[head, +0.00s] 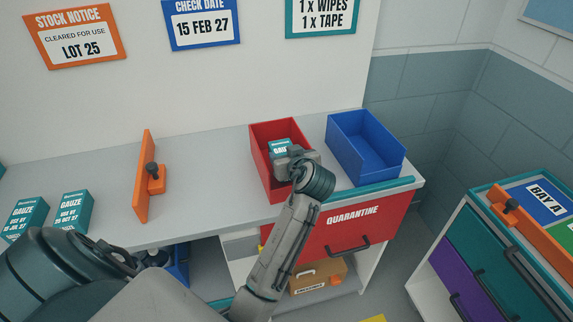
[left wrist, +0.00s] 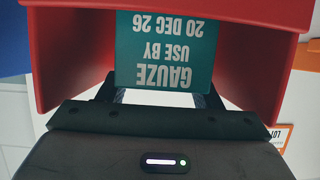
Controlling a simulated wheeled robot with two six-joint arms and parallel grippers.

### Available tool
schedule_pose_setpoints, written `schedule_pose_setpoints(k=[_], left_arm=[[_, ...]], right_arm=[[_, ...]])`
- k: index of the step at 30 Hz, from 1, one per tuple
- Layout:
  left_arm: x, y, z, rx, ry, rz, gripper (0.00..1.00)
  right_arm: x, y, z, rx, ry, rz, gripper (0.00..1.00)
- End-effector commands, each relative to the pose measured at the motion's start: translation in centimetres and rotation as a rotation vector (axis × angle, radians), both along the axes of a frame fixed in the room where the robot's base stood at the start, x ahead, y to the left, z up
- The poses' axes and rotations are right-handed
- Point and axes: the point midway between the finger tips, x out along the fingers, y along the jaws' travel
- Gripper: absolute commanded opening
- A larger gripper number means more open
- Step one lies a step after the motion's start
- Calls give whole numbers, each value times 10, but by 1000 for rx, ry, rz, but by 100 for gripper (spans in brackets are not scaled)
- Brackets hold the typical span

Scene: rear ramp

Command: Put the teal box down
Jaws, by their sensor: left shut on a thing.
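The teal gauze box (head: 279,147) is within the opening of the red bin (head: 261,178) in the head view. In the left wrist view the teal box (left wrist: 165,50) shows upside-down print reading GAUZE, USE BY 20 DEC 26, with red bin walls (left wrist: 62,60) on both sides. My left gripper (head: 287,154) is shut on the teal box, at the bin. Whether the box touches the bin floor is hidden. My right gripper is not in view.
An empty blue bin (head: 366,150) stands right of the red one. An orange divider (head: 146,180) and two more gauze boxes (head: 73,209) are on the counter at left. A quarantine drawer (head: 350,220) is below. A teal cabinet (head: 490,250) stands at right.

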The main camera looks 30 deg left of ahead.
Motion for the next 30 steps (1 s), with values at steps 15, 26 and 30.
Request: schedule_pose_setpoints(k=[15,26,30], left_arm=[[0,0,-39,0,-1,-2,32],[0,0,-42,-1,1,-2,81],[0,0,-42,0,0,-2,81]], right_arm=[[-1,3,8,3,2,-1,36],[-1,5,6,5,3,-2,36],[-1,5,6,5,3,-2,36]])
